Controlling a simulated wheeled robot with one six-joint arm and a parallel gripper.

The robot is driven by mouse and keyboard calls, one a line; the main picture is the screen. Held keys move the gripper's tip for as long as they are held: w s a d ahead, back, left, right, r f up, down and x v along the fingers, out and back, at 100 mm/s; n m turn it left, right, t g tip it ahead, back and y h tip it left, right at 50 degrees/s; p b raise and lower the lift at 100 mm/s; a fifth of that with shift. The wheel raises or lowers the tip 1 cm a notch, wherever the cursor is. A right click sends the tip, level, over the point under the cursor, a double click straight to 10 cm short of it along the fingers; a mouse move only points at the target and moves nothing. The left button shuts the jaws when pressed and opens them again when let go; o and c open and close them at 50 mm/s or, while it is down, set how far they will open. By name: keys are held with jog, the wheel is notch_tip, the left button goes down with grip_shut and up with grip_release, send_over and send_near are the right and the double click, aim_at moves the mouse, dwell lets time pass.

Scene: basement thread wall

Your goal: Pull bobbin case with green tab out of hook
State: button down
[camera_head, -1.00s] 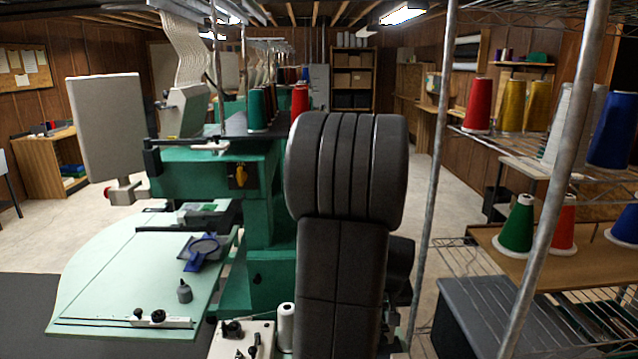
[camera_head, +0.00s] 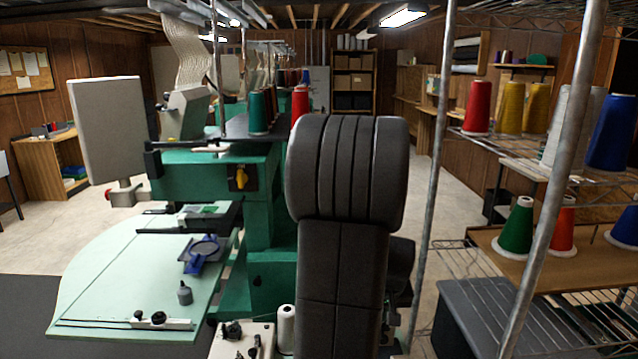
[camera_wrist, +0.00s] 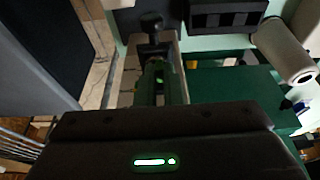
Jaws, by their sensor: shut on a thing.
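In the wrist view my gripper (camera_wrist: 160,88) reaches forward from its dark body with the green light. It is shut on a small dim thing with a bright green spot, which I take for the bobbin case (camera_wrist: 157,66) with its green tab. The picture is too dark there to tell the case from the fingers clearly, or whether it still sits in the hook. In the head view my own dark arm hides the gripper and the case.
A green embroidery machine (camera_head: 265,205) with a pale table (camera_head: 110,285) stands left of my arm. A white cone (camera_head: 286,328) stands close to it. A wire rack post (camera_head: 432,180) and shelves of thread cones are on the right. Open floor (camera_head: 465,185) lies behind.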

jog(key=shift+r+p, duration=0.45)
jog(key=shift+r, duration=0.7)
jog(key=shift+r+p, duration=1.05)
jog(key=shift+r, duration=0.25)
notch_tip(320, 180, up, 4)
jog(key=p, duration=0.2)
jog(key=shift+p, duration=0.4)
